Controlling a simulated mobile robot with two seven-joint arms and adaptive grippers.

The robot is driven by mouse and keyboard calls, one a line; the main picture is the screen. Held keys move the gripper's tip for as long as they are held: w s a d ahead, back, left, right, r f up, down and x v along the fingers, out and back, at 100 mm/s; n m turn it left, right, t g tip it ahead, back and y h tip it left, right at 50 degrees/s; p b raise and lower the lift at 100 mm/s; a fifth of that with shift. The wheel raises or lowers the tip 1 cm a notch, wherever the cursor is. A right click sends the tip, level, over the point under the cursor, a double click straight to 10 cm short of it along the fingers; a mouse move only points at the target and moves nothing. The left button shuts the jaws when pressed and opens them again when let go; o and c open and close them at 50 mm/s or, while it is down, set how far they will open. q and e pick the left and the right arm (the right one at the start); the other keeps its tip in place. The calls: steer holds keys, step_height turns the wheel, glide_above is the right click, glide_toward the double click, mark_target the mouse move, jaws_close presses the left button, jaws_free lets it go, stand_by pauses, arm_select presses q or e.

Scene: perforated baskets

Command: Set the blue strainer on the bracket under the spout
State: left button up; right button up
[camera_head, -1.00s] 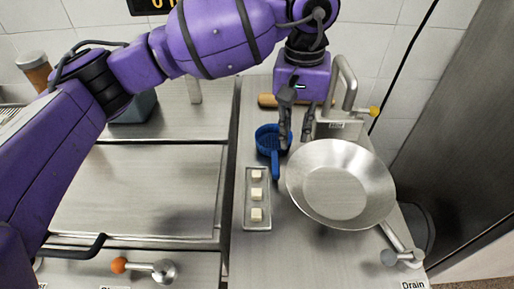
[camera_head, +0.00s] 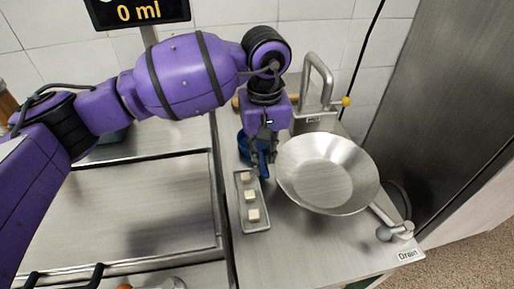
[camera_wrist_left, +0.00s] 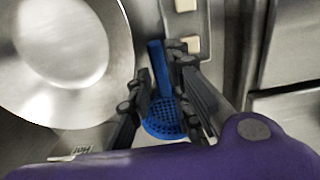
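The blue strainer (camera_head: 243,142) sits on the counter left of the large metal bowl, partly hidden by my left gripper (camera_head: 262,160) in the head view. In the left wrist view its perforated basket (camera_wrist_left: 164,119) and straight blue handle (camera_wrist_left: 158,64) show. The open fingers of my left gripper (camera_wrist_left: 156,76) stand on either side of the handle, with no clear grip on it. The bent metal spout (camera_head: 321,72) with a yellow knob rises behind the bowl. A small labelled block (camera_head: 313,122) is at its base; I cannot make out the bracket. My right gripper is out of view.
The wide metal bowl (camera_head: 328,172) stands close right of my gripper. A narrow tray (camera_head: 253,222) with white cubes lies in front of the strainer. A drain valve (camera_head: 396,231) is at the right front. A display (camera_head: 138,13) reads 0 ml.

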arm_select(q)
steer(key=shift+f, duration=1.4)
jaws_close()
steer(key=shift+r, duration=0.15)
steer(key=shift+r, duration=0.25)
step_height(320, 180, up, 2)
steer(key=shift+r, duration=0.1)
steer(key=s+d+r, duration=0.2)
steer(key=r, duration=0.1)
steer(key=s+d+r, duration=0.1)
steer(key=r, duration=0.1)
steer(key=shift+s+r, duration=0.25)
steer(key=s+d+r+b, duration=0.1)
steer(key=s+d+r, duration=0.3)
steer(key=s, duration=0.3)
steer(key=shift+s+d+r, duration=0.25)
steer(key=shift+s+d, duration=0.05)
steer(key=shift+d, duration=0.6)
